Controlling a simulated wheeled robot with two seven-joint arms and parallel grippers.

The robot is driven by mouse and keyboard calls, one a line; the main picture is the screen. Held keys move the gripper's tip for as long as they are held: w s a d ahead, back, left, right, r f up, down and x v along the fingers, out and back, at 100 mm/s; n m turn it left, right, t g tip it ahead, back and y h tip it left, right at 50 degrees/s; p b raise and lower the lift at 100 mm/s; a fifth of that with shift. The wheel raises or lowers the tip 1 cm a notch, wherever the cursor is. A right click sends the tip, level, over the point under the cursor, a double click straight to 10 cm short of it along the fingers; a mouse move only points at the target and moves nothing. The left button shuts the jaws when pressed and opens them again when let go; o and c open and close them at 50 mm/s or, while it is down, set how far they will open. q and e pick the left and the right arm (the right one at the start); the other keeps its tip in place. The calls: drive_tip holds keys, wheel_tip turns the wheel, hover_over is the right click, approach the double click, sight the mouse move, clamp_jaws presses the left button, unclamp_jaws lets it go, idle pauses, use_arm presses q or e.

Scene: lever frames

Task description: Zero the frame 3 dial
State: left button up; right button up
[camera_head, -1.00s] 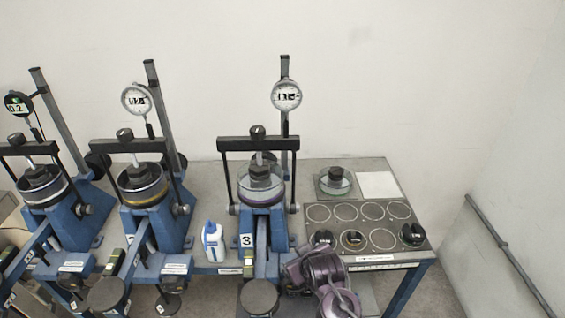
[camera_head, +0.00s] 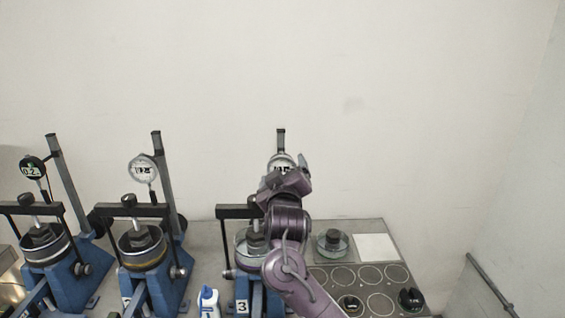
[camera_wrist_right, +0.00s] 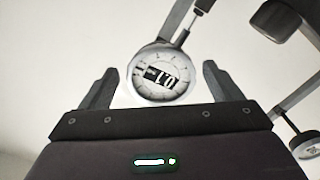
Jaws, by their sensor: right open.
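In the right wrist view the dial (camera_wrist_right: 163,74) shows between the two open fingers of the right gripper (camera_wrist_right: 160,85), tilted, with nothing visibly gripped. Whether a finger touches the dial I cannot tell. My left gripper is not in view.
Two more lever frames with dials (camera_head: 143,168) (camera_head: 33,168) stand to the left. A white bottle (camera_head: 208,303) stands left of frame 3. A glass dish (camera_head: 333,243) and a plate with circles (camera_head: 372,275) lie to the right. The wall behind is bare.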

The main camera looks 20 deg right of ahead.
sight(283, 171)
drive_tip(key=shift+p+x, duration=0.4)
drive_tip(key=shift+x, duration=0.8)
drive_tip(key=shift+w, duration=0.45)
drive_tip(key=shift+d, duration=0.1)
drive_tip(key=shift+c, duration=0.4)
